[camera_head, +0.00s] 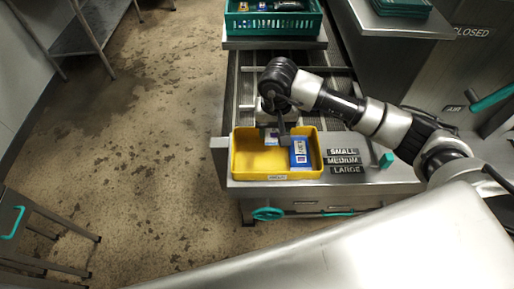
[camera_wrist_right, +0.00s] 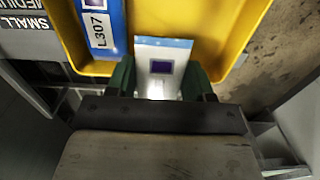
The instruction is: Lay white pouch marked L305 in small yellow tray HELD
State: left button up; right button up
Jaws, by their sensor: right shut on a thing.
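The small yellow tray (camera_head: 240,160) stands on the metal bench end, with a label too small to read on its front; its yellow floor and wall also show in the right wrist view (camera_wrist_right: 215,20). My right gripper (camera_head: 277,132) is over the tray's back part, pointing down. In the right wrist view the gripper (camera_wrist_right: 160,82) is shut on a white pouch (camera_wrist_right: 160,55) with a blue band at its top and a dark square. The pouch's mark is not readable. Its lower part is hidden between the green fingers. My left gripper is not in view.
A blue pouch (camera_head: 300,152) lies in the tray's right part; the right wrist view shows its label, L307 (camera_wrist_right: 98,35). The tray's left part is bare. SMALL, MEDIUM and LARGE plates (camera_head: 344,161) sit right of the tray. A green crate (camera_head: 272,22) stands at the back.

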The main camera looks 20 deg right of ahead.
jog(key=p, duration=0.1)
send_over(254, 160)
jog(key=f, duration=0.3)
jog(key=shift+d, duration=0.35)
jog(key=shift+a+f, duration=0.35)
jog(key=shift+f, duration=0.1)
notch_tip(254, 160, down, 3)
jog(key=shift+f+p, duration=0.15)
jog(key=shift+p, duration=0.6)
jog(key=shift+f, duration=0.45)
jog(key=o, duration=0.9)
jog(key=shift+r, duration=0.1)
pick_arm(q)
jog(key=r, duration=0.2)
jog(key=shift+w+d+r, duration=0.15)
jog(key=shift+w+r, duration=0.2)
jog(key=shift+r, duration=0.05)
